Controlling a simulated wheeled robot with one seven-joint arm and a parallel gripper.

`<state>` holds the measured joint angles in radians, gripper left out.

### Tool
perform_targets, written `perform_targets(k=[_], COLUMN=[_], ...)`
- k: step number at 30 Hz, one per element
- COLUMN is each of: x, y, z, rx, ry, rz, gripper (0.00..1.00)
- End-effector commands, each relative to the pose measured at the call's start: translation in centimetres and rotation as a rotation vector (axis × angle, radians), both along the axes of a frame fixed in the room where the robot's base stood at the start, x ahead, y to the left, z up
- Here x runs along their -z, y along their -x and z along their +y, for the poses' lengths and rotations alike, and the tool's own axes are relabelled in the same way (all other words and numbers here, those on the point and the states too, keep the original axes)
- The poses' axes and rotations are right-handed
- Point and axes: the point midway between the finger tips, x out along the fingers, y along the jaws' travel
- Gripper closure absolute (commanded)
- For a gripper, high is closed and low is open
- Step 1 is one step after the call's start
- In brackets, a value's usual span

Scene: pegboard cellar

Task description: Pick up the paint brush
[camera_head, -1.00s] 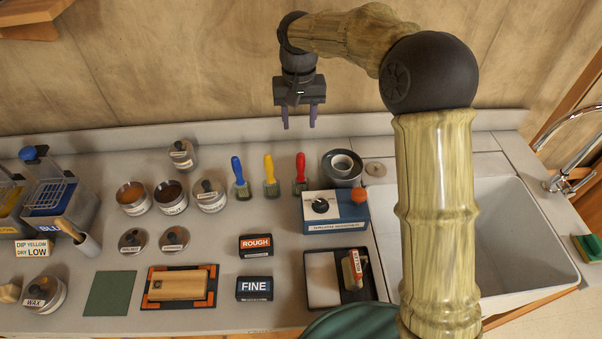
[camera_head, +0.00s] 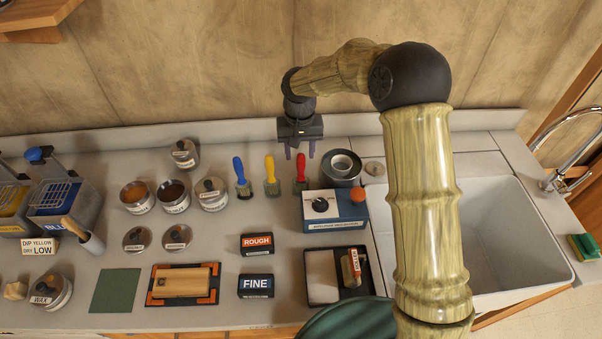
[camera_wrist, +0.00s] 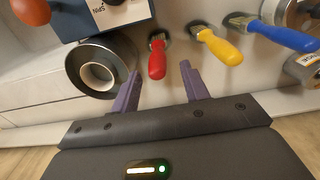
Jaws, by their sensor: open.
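Three paint brushes stand in a row at the back of the counter, handles up: a blue one (camera_head: 239,172), a yellow one (camera_head: 270,168) and a red one (camera_head: 301,166). My gripper (camera_head: 300,150) is open and empty, right by the top of the red brush. In the wrist view, the purple fingers of my gripper (camera_wrist: 162,90) are apart, with the red handle (camera_wrist: 157,62) just beyond and between them. The yellow handle (camera_wrist: 221,47) is just outside the right finger, and the blue handle (camera_wrist: 285,35) is farther right.
A blue and white box (camera_head: 335,210) with an orange knob is in front. Open tins (camera_head: 136,196) stand left. The sink (camera_head: 500,225) is right.

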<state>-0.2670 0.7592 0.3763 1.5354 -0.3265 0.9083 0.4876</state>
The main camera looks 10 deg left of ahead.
Motion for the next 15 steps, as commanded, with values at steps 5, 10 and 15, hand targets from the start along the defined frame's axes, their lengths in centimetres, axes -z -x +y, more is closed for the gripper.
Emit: perform_targets(k=[5, 10, 15], x=[1.6, 4.1, 5.1], y=[0.3, 0.4, 0.4], z=[-0.3, -0.4, -0.4], rx=[0.000, 0.000, -0.001], ry=[0.003, 0.003, 0.001], rz=[0.006, 0.006, 0.002], gripper=[0.55, 0.55, 0.55])
